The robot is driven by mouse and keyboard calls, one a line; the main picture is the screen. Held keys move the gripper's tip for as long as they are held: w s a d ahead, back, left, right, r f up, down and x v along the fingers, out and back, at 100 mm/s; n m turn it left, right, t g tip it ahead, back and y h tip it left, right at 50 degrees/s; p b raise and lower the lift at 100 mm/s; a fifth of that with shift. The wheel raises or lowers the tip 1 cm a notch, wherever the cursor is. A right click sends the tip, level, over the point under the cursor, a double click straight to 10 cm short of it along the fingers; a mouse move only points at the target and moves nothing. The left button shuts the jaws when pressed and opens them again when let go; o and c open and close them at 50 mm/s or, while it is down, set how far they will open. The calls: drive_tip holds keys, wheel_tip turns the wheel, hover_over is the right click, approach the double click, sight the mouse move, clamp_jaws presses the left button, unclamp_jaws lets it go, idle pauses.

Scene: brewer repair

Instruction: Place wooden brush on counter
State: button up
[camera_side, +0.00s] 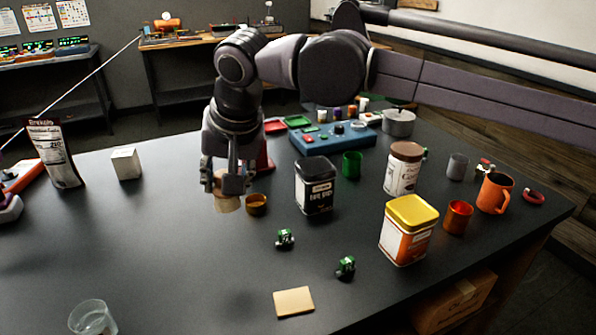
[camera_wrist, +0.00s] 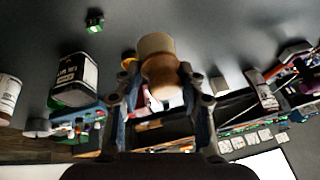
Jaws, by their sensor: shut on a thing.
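The wooden brush (camera_side: 228,204), light tan, sticks out below my gripper (camera_side: 228,184) in the side view. My gripper is shut on it, with a finger on each side. In the wrist view the brush (camera_wrist: 158,62) has a pale rounded end and a darker turned wooden body between the fingertips (camera_wrist: 158,78). The fingers hide part of it. The dark counter (camera_side: 180,265) lies under it. The brush is low over the counter, left of a small amber cup; I cannot tell whether it touches the surface.
The small amber cup (camera_side: 256,204) and a black tin (camera_side: 315,185) stand close to the right. A white box (camera_side: 126,163) and a pouch (camera_side: 54,153) stand to the left. A glass (camera_side: 92,318) is at the front. The left-front counter is mostly clear.

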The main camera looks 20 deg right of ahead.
drive_tip(key=shift+n, duration=0.5)
drive_tip(key=s+a+f, duration=0.2)
drive_tip(key=a+f, duration=0.2)
drive_tip(key=a, duration=0.1)
drive_tip(key=s+a+f, duration=0.3)
drive_tip(key=a+f, duration=0.1)
drive_tip(key=s+a+f, duration=0.2)
drive_tip(key=a+f, duration=0.2)
drive_tip(key=a, duration=0.1)
drive_tip(key=shift+s+a, duration=0.25)
drive_tip(key=shift+a, duration=0.05)
drive_tip(key=shift+f, duration=2)
drive_tip(key=shift+f, duration=0.15)
drive_tip(key=o, duration=1.2)
